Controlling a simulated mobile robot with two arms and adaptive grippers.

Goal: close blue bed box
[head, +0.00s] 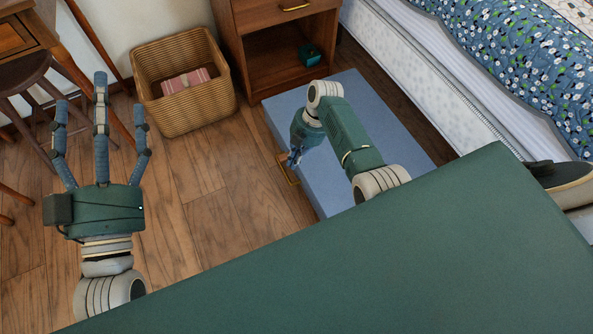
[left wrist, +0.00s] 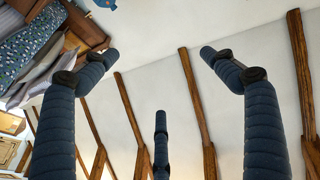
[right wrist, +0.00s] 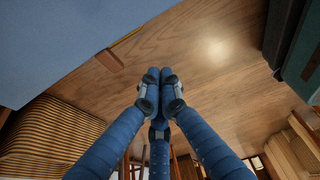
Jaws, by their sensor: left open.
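The blue bed box (head: 385,125) is a flat light-blue box on the floor, standing out beside the bed, with a brass handle (head: 288,169) on its left side. In the right wrist view the box (right wrist: 70,40) fills the upper left, and its handle edge shows there. My right gripper (head: 294,157) is at the box's handle side in the head view. Its fingers (right wrist: 160,75) are together with nothing seen between them, apart from the handle. My left gripper (head: 101,105) is open and empty, fingers up, far left of the box. My right arm hides part of the box.
The bed (head: 470,120) stands at the right. A wooden nightstand (head: 270,45) is behind the box, holding a small teal object (head: 310,55). A wicker basket (head: 195,110) and a dark stool (head: 25,75) stand at the left. Floor (head: 215,200) left of the box is clear.

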